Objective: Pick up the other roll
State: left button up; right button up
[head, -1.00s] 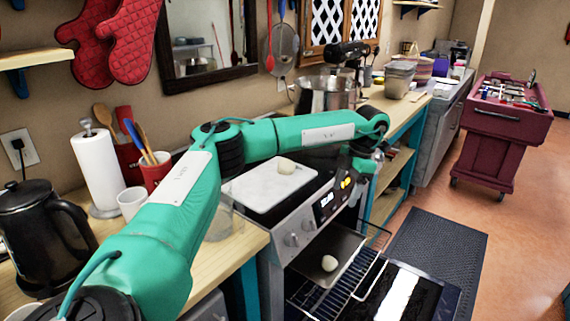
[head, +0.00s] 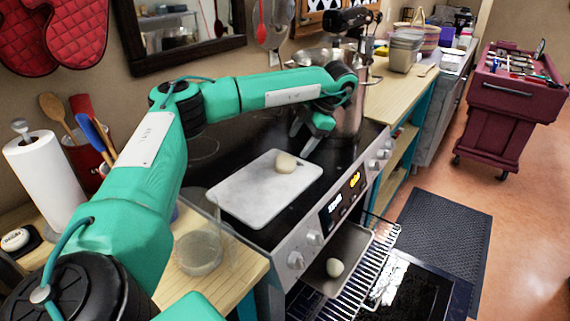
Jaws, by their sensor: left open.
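One pale roll (head: 286,163) lies on a white cutting board (head: 266,205) on the black stovetop. Another roll (head: 334,267) lies in a baking tray (head: 350,250) on the rack of the open oven below. My left gripper (head: 303,137) is over the stovetop, just beyond the board and the roll on it. Its fingers are apart and point down and to the left, with nothing seen between them. My right gripper is out of view.
A large metal pot (head: 349,105) stands right behind my left gripper. A glass container (head: 199,250) stands on the wooden counter left of the stove. The open oven door and wire rack (head: 385,258) jut out in front. A red cart (head: 500,110) stands far right.

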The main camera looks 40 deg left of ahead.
aim_at(288, 158)
pick_arm(q)
jog(key=x, duration=0.3)
jog(key=shift+w+a+f, duration=0.15)
jog(key=shift+a+f, duration=0.1)
jog(key=shift+a, duration=0.05)
jog(key=shift+f, duration=0.15)
jog(key=x, duration=0.2)
jog(key=p+x, duration=0.1)
jog(key=x, duration=0.1)
jog(key=shift+s+f, duration=0.3)
jog(key=shift+s, duration=0.1)
jog(key=shift+d, duration=0.15)
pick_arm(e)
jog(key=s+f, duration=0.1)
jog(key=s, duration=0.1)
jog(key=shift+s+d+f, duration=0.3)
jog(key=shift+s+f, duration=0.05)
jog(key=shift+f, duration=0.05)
pick_arm(q)
jog(key=shift+s+f, duration=0.1)
jog(key=c, duration=0.8)
jog(key=shift+o, duration=0.2)
